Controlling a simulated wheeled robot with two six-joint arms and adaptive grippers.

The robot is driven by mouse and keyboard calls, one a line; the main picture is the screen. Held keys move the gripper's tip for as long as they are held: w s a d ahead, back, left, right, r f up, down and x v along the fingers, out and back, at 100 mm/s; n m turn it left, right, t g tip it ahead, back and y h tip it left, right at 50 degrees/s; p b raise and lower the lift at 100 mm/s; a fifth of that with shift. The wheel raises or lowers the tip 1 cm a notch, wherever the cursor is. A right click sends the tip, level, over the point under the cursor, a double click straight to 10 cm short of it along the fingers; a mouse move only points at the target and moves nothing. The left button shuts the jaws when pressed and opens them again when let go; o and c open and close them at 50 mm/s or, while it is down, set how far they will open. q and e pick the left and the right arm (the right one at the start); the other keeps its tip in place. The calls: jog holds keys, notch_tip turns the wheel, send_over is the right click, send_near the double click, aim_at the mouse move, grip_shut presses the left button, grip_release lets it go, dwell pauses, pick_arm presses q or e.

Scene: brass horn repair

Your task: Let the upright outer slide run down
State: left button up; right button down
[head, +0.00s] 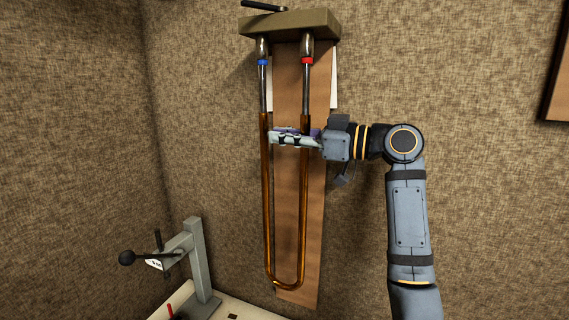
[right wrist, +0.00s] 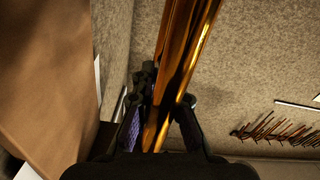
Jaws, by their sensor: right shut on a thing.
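The outer slide (head: 266,205) is a long brass U that hangs upright, its bow (head: 285,285) at the bottom. Its two tubes sit around the lower part of two silvery inner tubes (head: 263,85), which come down from a khaki holder (head: 290,22) on the wall. One inner tube has a blue band (head: 263,62), the other a red band (head: 307,60). My right gripper (head: 285,137) is shut on the outer slide near its top, reaching in from the right. In the right wrist view the brass tubes (right wrist: 185,70) run up between its dark fingers (right wrist: 160,120). My left gripper is not in view.
A brown strip (head: 313,210) hangs behind the slide against the wall. A grey stand with a black ball-ended lever (head: 197,255) stands at the lower left on a pale bench top (head: 245,310).

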notch_tip(320, 180, up, 5)
jog(key=shift+r+p, duration=0.1)
jog(key=shift+p, duration=0.6)
jog(key=c, duration=1.4)
grip_release()
jog(key=v, duration=1.2)
